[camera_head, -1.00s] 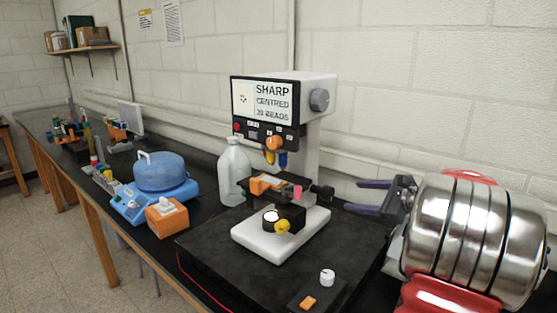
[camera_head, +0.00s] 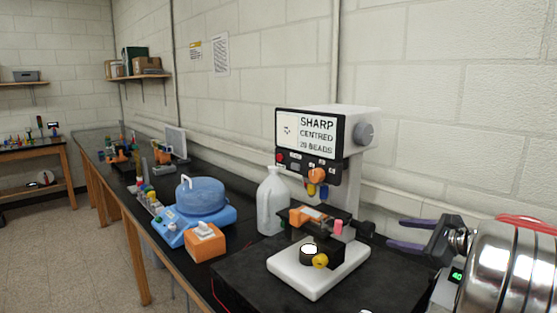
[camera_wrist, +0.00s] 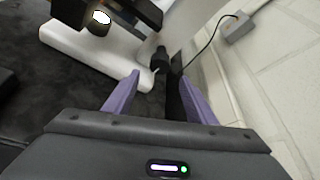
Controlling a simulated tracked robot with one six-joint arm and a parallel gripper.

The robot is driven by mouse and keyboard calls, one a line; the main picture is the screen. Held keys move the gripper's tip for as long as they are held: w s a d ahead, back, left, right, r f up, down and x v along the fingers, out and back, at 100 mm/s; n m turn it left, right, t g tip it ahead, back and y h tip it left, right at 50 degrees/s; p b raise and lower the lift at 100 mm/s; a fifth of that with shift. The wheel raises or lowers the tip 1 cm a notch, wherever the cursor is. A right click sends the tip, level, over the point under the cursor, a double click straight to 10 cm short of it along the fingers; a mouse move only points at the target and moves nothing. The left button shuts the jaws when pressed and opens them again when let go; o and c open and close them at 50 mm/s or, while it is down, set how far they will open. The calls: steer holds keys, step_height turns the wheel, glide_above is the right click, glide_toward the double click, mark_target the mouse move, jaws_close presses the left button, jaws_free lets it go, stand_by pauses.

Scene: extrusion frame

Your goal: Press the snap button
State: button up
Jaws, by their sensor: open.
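The microscope (camera_head: 355,124) stands on a white base (camera_head: 292,283), with a lit screen (camera_head: 307,131) reading "SHARP CENTRED 20 BEADS". Below the screen is a panel with a red button (camera_head: 281,157), several small labelled buttons and an orange knob (camera_head: 317,175). The labels are too small to read, so I cannot tell which is the snap button. My gripper (camera_head: 408,235) is open and empty, right of the microscope and apart from it. In the wrist view, its purple fingers (camera_wrist: 160,77) point towards the white base and a black knob; the panel is not seen there.
An orange tissue box (camera_head: 204,242) and a blue device (camera_head: 201,197) are farther left. The wall is close behind, with a cable and grey box (camera_wrist: 237,27) in the wrist view. The floor at left is open.

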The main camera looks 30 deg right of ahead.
jaws_close()
stand_by(0.4)
stand_by(1.0)
